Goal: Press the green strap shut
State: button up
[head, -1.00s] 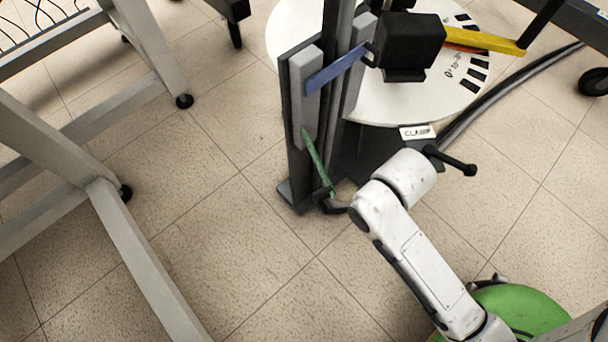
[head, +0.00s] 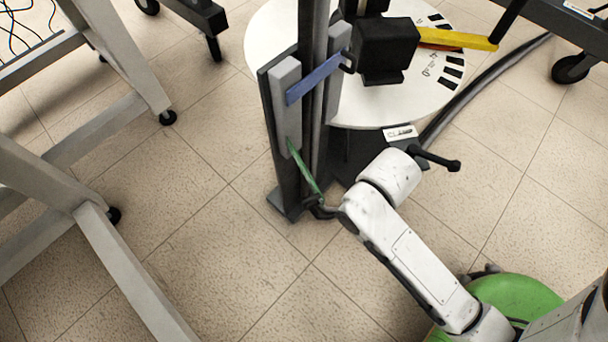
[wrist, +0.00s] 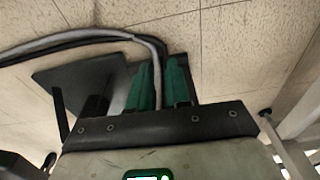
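The green strap (head: 305,170) hangs from the lower part of a pale grey block (head: 287,100) on a dark upright post. It slants down and right, its lower end standing off the post. My gripper (head: 322,209) is dark and small in the head view, at the strap's lower end. Whether it touches the strap is unclear, and my white arm partly hides it. In the wrist view, two dark green upright shapes (wrist: 144,88) stand close together above a dark bolted bar. I cannot tell whether they are fingers or strap.
A blue strap (head: 318,78) lies across the block higher up. A yellow strap (head: 456,39) reaches right from a black box (head: 386,50). A white marked disc (head: 268,40) lies behind the post. A grey frame (head: 130,270) stands at left; floor between is clear.

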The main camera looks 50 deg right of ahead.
jog(key=o, duration=0.3)
jog(key=w+r+t+p, duration=0.1)
jog(key=w+r+p, duration=0.1)
jog(key=r+p, duration=1)
jog(key=w+r+t+p, duration=0.1)
jog(key=w+r+p, duration=0.2)
jog(key=r+p, duration=1)
notch_tip(320, 180, up, 4)
jog(key=shift+w+a+r+p, duration=0.2)
jog(key=shift+w+a+p, duration=0.1)
jog(key=shift+a, duration=0.05)
jog(key=w+a+r+n+p, duration=0.2)
jog(key=w+r+p, duration=0.2)
jog(key=r+p, duration=0.9)
jog(key=n+g+h+p, duration=0.4)
jog(key=n+p, duration=0.1)
jog(key=n, duration=1)
send_over(303, 204)
jog(key=a, duration=0.4)
notch_tip(303, 204, down, 15)
jog(key=x, duration=0.3)
jog(key=b+x, duration=0.1)
jog(key=x, duration=0.2)
jog(key=b+x, duration=0.1)
jog(key=x, duration=0.3)
jog(key=shift+w+d, duration=0.1)
jog(key=shift+w, duration=0.35)
jog(key=shift+r, duration=0.1)
jog(key=shift+c, duration=0.3)
grip_shut()
